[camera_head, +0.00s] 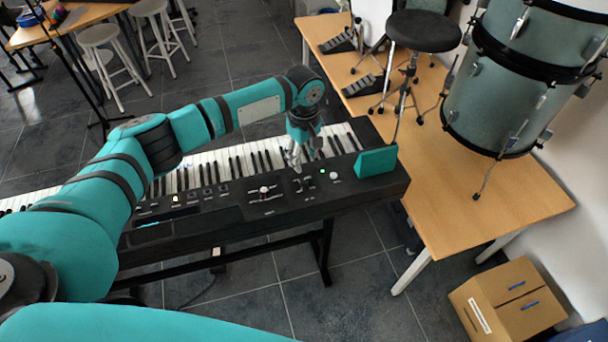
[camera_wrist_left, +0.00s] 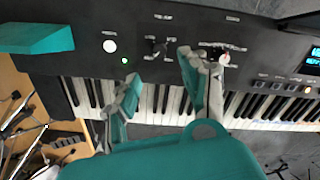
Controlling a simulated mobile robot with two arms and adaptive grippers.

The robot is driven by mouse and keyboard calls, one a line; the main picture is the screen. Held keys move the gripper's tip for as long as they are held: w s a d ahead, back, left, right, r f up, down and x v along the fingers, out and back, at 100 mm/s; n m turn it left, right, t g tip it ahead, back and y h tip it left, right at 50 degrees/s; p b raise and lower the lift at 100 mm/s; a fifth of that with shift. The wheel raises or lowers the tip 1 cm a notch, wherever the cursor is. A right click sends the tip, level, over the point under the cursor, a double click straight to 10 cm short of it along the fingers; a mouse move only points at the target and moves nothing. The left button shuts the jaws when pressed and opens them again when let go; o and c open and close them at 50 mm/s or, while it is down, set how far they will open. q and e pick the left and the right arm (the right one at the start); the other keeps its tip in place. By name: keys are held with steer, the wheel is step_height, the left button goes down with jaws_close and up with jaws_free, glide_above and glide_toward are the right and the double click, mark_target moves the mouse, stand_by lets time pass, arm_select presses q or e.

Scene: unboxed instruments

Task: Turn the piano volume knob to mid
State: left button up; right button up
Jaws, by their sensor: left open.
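The piano (camera_head: 230,195) is a black keyboard with a control panel along its near side. In the left wrist view, a dark knob (camera_wrist_left: 158,47) stands on the panel (camera_wrist_left: 75,68) between a round white button (camera_wrist_left: 110,46) and a white-and-red control (camera_wrist_left: 223,59). The labels are too small to read, so I cannot tell which is the volume knob. My left gripper (camera_head: 303,162) points down over the keys and panel edge. In the left wrist view its fingers (camera_wrist_left: 162,70) are spread and empty, with the dark knob just beyond the gap between the tips.
A teal block (camera_head: 375,162) sits at the panel's right end, and it also shows in the left wrist view (camera_wrist_left: 35,38). A small green light (camera_wrist_left: 124,60) is lit by the white button. A wooden table (camera_head: 440,190) with drums (camera_head: 530,75) stands close on the right.

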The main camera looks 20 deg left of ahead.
mark_target(304, 180)
arm_select(q)
step_height(304, 180, down, 10)
steer(key=shift+r+p, duration=0.25)
steer(key=shift+p, duration=0.1)
steer(key=shift+c, duration=0.4)
jaws_close()
